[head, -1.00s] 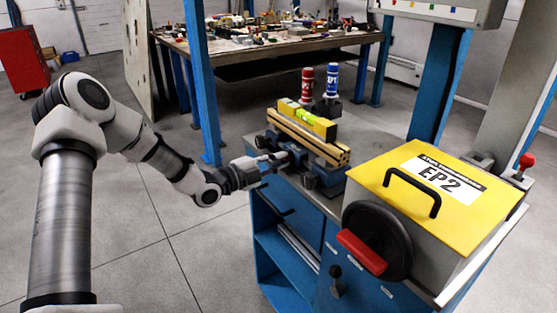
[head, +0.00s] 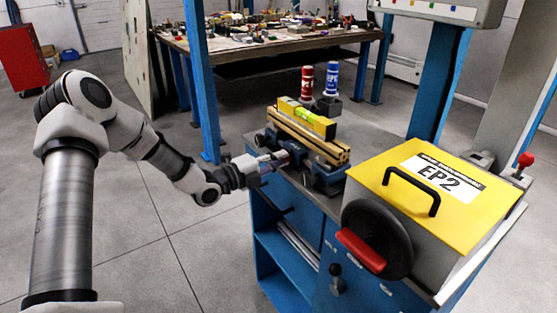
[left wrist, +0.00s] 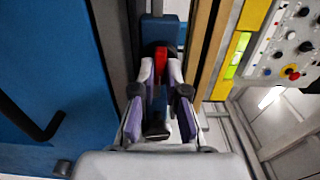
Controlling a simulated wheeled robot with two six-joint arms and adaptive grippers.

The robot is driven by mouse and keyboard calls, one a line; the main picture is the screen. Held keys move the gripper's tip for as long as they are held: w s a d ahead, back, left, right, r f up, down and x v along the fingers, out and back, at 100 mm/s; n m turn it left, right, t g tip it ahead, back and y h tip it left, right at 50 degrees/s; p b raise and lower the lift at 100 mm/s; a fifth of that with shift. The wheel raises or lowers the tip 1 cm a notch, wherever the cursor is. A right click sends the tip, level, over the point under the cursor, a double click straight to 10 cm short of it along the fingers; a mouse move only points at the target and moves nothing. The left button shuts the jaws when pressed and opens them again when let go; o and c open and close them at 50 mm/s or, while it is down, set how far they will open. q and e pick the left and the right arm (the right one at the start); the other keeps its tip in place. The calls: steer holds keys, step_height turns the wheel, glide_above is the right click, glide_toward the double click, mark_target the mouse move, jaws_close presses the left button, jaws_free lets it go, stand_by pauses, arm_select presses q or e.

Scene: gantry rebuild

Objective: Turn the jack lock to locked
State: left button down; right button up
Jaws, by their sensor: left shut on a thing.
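My left gripper (head: 274,161) is at the near left end of the blue jack assembly (head: 322,177) on the bench. In the left wrist view its two fingers (left wrist: 160,118) stand on either side of a dark lever with a red part (left wrist: 160,64), which I take for the jack lock. The gripper is shut on this lever. A little red also shows between the fingers in the head view. The fingers hide part of the lever, and I cannot read a locked or unlocked mark. My right gripper is not in view.
A red bottle (head: 307,81) and a blue bottle (head: 332,79) stand behind. A yellow EP2 box (head: 430,225) with a black handwheel (head: 378,240) is at the right.

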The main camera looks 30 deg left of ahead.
arm_select(q)
steer(key=c, duration=1.2)
jaws_free()
